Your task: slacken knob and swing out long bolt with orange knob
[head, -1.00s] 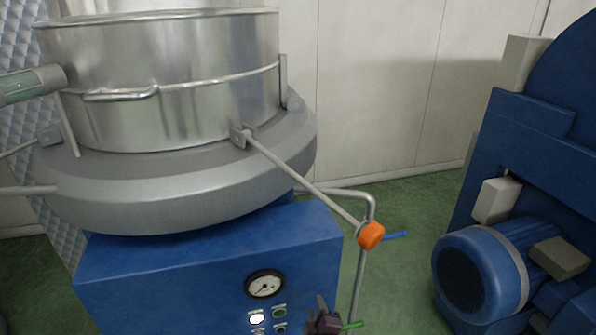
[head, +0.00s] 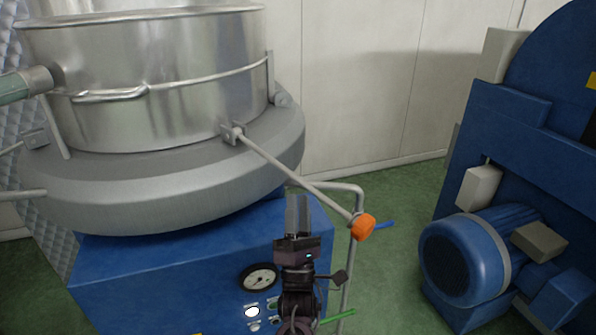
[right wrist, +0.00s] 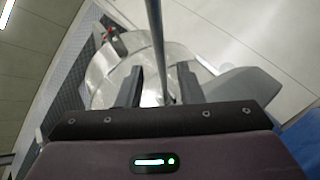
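The long bolt (head: 295,174) is a grey rod sticking out from a bracket on the steel vessel's rim, swung out toward the right. Its orange knob (head: 362,228) sits at the outer end. My right gripper (head: 298,203) points upward, below the rod and left of the knob. In the right wrist view, its two fingers (right wrist: 158,72) are spread apart. The rod (right wrist: 154,30) runs down the picture through the gap between them; I cannot tell whether it lies between the fingers or beyond them. The knob is not seen in the wrist view. My left gripper is not in view.
The round steel vessel (head: 150,85) with its thick grey rim (head: 160,190) stands over a blue cabinet (head: 160,275) with a gauge (head: 259,277). A bent grey pipe (head: 345,287) stands behind the knob. A blue motor (head: 465,265) is at right. Green floor lies between.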

